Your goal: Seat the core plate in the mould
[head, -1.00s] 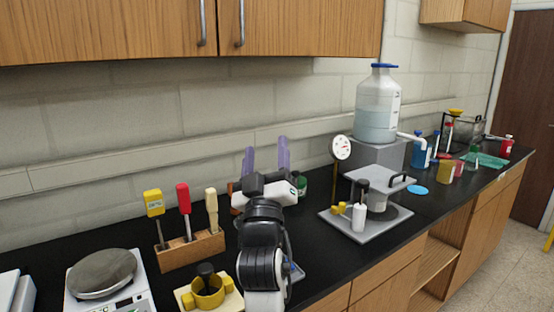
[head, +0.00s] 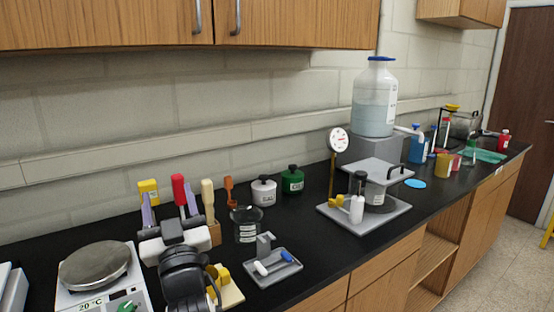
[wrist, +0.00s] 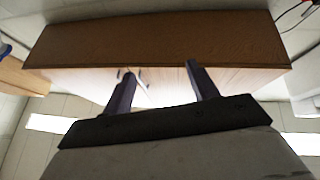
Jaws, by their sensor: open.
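My gripper (head: 165,212) is open and empty, its two purple fingers pointing up in front of the handled tools. In the wrist view my gripper (wrist: 162,85) is also open, with nothing between the fingers. A yellow ring-shaped piece with side knobs (head: 213,273) sits on a cream plate (head: 232,292), right of my arm and partly hidden by it; it may be the mould. A grey tray (head: 286,271) holds a grey upright piece (head: 265,243) and white and blue cylinders. I cannot tell which piece is the core plate.
A hotplate (head: 95,268) stands at left. A glass beaker (head: 246,228), white jar (head: 264,191) and green jar (head: 292,180) stand behind the tray. A grey press-like stand (head: 390,211) is to the right. A wall cabinet (wrist: 160,45) hangs overhead. Bare black counter lies right of the tray.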

